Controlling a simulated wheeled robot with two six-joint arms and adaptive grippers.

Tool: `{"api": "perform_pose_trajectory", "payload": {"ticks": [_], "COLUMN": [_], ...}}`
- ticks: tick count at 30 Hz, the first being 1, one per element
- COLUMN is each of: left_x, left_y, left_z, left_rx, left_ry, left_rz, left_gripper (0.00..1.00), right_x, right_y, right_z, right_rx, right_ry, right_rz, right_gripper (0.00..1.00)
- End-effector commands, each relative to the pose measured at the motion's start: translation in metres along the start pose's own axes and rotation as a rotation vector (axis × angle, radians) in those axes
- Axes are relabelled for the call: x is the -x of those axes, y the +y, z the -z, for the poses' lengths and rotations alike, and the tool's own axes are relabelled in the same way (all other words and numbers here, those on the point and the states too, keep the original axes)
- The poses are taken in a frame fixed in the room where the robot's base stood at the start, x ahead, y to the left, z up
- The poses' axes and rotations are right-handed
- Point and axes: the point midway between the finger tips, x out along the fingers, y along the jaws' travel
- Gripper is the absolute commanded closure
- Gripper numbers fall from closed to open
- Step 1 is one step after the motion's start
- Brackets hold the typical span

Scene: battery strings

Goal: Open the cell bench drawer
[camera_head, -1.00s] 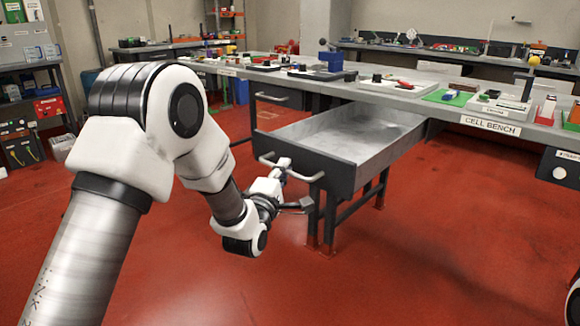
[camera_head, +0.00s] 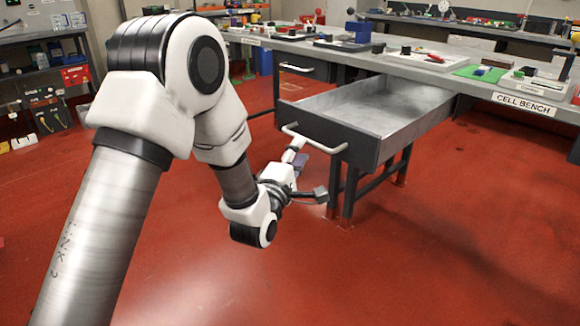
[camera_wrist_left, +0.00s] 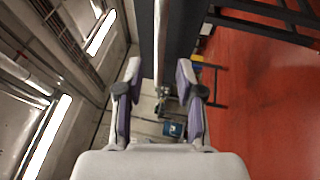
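The cell bench drawer (camera_head: 335,130) is a grey metal box pulled far out from under the bench, and its empty inside shows. Its pale bar handle (camera_head: 318,145) sits on the dark front panel. My left gripper (camera_head: 294,152) is at the handle's left part, low in front of the panel. In the left wrist view, the handle bar (camera_wrist_left: 161,45) runs between the two spread fingers of the left gripper (camera_wrist_left: 159,72), with gaps visible on both sides. The fingers look open; contact with the bar cannot be told. My right gripper is not in view.
The bench top (camera_head: 400,62) holds trays and parts, with a "CELL BENCH" label (camera_head: 523,103) on its edge. A closed drawer (camera_head: 297,68) is left of the open one. Bench legs (camera_head: 348,195) stand below. The red floor (camera_head: 450,250) in front is clear.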

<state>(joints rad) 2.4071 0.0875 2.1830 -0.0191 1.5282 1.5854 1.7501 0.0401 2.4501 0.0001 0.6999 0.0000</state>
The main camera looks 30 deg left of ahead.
Motion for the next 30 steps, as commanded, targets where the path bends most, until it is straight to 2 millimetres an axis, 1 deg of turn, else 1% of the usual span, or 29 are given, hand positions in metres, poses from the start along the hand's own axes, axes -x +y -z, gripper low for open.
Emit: {"api": "perform_pose_trajectory", "payload": {"ticks": [1, 3, 6, 9, 13, 25, 26, 28, 29, 30], "left_x": [0.014, 0.032, 0.052, 0.064, 0.068, 0.068, 0.069, 0.073, 0.077, 0.084], "left_y": [-0.001, -0.001, -0.001, -0.001, 0.000, -0.002, -0.006, -0.024, -0.037, -0.060], "left_z": [0.000, 0.000, 0.000, 0.000, 0.000, 0.000, 0.000, 0.001, 0.002, 0.003], "left_rx": [0.001, 0.001, 0.000, 0.000, 0.000, -0.001, -0.001, -0.004, -0.006, -0.010], "left_ry": [0.000, 0.000, 0.000, 0.000, 0.000, 0.000, 0.001, 0.002, 0.003, 0.003], "left_rz": [0.004, 0.005, 0.004, 0.003, 0.000, 0.004, 0.011, 0.048, 0.075, 0.122], "left_gripper": [0.63, 0.63, 0.63, 0.63, 0.63, 0.63, 0.63, 0.63, 0.63, 0.63], "right_x": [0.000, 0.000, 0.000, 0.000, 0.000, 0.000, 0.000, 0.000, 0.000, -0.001], "right_y": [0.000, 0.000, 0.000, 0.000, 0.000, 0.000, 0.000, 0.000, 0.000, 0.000], "right_z": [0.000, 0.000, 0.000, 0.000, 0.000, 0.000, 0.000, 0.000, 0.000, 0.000], "right_rx": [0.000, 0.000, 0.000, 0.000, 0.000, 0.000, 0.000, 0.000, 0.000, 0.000], "right_ry": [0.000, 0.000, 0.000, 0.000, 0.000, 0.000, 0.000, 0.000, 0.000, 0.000], "right_rz": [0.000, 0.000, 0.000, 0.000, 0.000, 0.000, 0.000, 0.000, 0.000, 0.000], "right_gripper": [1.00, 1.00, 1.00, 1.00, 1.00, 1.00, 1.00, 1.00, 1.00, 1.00]}}
